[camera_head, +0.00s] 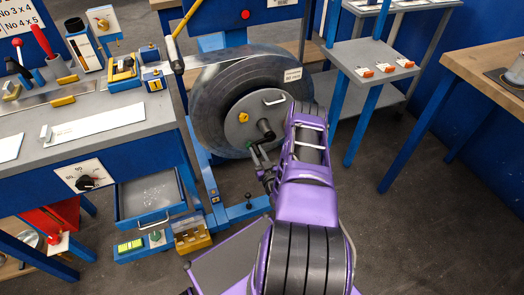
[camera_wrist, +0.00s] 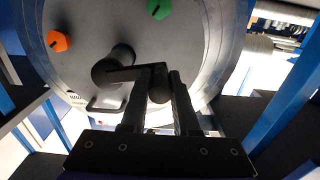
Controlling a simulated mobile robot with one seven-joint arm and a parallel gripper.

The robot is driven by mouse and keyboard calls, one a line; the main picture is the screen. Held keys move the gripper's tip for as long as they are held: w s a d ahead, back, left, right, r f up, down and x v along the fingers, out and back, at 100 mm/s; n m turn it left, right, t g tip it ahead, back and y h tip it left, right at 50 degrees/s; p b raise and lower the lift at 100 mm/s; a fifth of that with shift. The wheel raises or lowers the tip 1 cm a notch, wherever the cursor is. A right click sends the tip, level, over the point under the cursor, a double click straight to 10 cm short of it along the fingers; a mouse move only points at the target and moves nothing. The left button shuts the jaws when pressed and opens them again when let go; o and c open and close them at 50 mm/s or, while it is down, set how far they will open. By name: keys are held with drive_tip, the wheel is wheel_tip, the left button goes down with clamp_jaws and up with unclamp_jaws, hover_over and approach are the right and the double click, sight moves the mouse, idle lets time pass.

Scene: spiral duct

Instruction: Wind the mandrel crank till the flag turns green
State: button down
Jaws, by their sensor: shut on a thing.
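The mandrel is a large grey coil drum (camera_head: 212,112) with a pale round face plate (camera_head: 240,105). The dark crank (camera_head: 265,130) sticks out of the plate, and its arm and hub also show in the wrist view (camera_wrist: 118,67). My gripper (camera_wrist: 163,92) is shut on the crank's dark handle (camera_wrist: 159,84), one finger on each side. In the head view my purple arm partly hides the gripper and handle. An orange knob (camera_wrist: 58,41) and a green knob (camera_wrist: 159,8) sit on the plate. I cannot tell which thing is the flag.
A blue-framed workbench (camera_head: 110,130) with tools stands at the left, with an open drawer (camera_head: 150,197) below. A grey stand (camera_head: 372,58) with small orange-tipped parts is right of the drum. A wooden-topped table (camera_head: 490,65) is at the far right. The floor at the lower right is clear.

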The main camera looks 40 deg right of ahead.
drive_tip(key=shift+a+r+m, duration=0.1)
drive_tip(key=shift+r+m, duration=0.85)
drive_tip(key=shift+m, duration=0.45)
drive_tip(key=c, duration=0.7)
unclamp_jaws()
drive_tip(key=shift+s, duration=0.1)
